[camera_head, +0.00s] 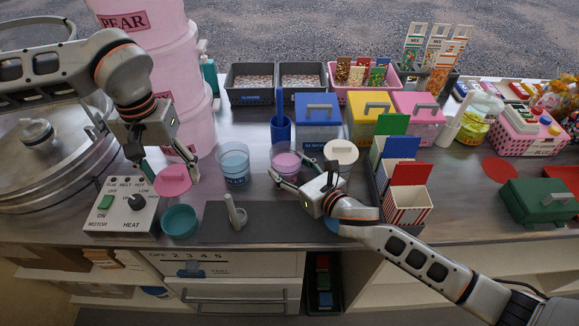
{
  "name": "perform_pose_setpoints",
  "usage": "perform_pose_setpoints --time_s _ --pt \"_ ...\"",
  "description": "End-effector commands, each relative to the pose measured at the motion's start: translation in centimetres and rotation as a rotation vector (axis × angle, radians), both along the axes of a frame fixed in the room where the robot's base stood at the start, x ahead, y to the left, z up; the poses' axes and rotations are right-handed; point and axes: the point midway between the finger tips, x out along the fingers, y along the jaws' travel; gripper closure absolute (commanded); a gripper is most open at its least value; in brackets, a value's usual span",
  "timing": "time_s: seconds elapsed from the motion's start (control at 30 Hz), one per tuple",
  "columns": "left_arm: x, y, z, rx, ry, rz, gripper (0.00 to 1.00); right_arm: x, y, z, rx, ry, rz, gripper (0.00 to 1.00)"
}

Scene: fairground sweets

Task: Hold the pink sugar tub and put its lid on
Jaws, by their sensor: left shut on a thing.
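The pink sugar tub (286,164) is a clear, open-topped cup with pink sugar, upright on the counter in the middle. The pink round lid (173,181) is to its left, above the counter near the control box. My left gripper (165,174) points down and is shut on this lid; its fingertips are partly hidden. My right gripper (284,172) comes in from the right with its fingers apart, close to the tub's near right side. Whether a finger touches the tub is hard to tell.
A blue sugar tub (234,164) stands between the lid and the pink tub. A cream lid (341,151) is close behind my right gripper. A teal bowl (180,221), a dark mat (217,229) and a control box (122,213) are in front. Striped boxes (407,205) stand at right.

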Motion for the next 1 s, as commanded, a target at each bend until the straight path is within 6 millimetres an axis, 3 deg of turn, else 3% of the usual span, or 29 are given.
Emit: perform_pose_setpoints --time_s 0.73,0.77,0.8,1.0 --pt "0.0 0.0 0.3 0.0 0.001 0.0 0.53 0.0 0.1 1.5 0.004 -0.003 0.001 0.56" --pt "0.0 0.0 0.3 0.0 0.001 0.0 0.53 0.0 0.1 1.5 0.004 -0.003 0.001 0.46" --pt "0.0 0.0 0.3 0.0 0.001 0.0 0.53 0.0 0.1 1.5 0.004 -0.003 0.001 0.57" --pt "0.0 0.0 0.3 0.0 0.001 0.0 0.53 0.0 0.1 1.5 0.004 -0.003 0.001 0.58"
